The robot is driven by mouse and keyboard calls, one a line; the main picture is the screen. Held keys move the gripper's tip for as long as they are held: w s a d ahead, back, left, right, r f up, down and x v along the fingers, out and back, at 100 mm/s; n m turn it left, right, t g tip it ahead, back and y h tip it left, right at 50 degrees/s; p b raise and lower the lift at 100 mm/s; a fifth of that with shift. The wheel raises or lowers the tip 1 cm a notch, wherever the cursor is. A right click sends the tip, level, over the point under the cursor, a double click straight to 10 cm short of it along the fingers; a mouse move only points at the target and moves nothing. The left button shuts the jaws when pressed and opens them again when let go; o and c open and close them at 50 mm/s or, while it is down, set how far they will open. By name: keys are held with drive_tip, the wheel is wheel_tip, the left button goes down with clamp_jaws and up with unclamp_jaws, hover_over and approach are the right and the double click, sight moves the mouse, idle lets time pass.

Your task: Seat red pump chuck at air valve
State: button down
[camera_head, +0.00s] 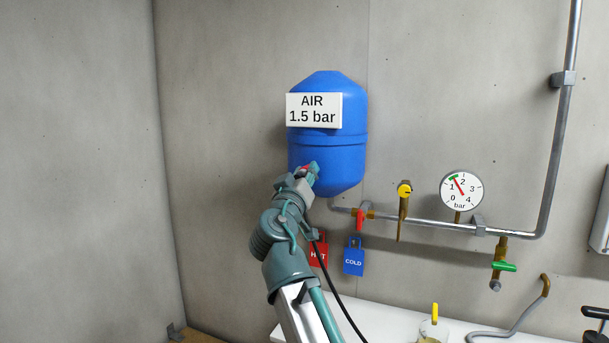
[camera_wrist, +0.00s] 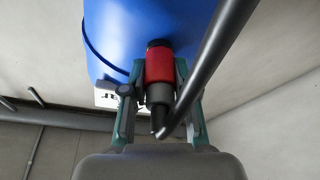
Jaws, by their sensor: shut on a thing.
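The red pump chuck (camera_wrist: 159,68) is held between the two fingers of my gripper (camera_wrist: 158,80), which is shut on it. A dark hose (camera_wrist: 212,62) leaves its grey lower end and runs up to the right. The chuck's far end meets a dark ring against the blue tank (camera_wrist: 120,22); I cannot tell whether it is touching or seated. In the head view my gripper (camera_head: 312,172) is at the lower left of the blue tank (camera_head: 328,158), with a little red of the chuck (camera_head: 305,168) showing. The air valve itself is hidden behind chuck and fingers.
A white AIR 1.5 bar sign (camera_head: 314,111) is on the tank. To the right runs a grey pipe (camera_head: 430,224) with a brass valve (camera_head: 403,205), a gauge (camera_head: 461,190) and a green-handled tap (camera_head: 503,266). A red HOT tag (camera_head: 319,256) and blue COLD tag (camera_head: 354,261) hang below.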

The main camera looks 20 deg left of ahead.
drive_tip(key=c, duration=0.8)
unclamp_jaws()
drive_tip(key=shift+s, duration=0.1)
drive_tip(key=v, duration=1.2)
drive_tip(key=shift+d, duration=0.1)
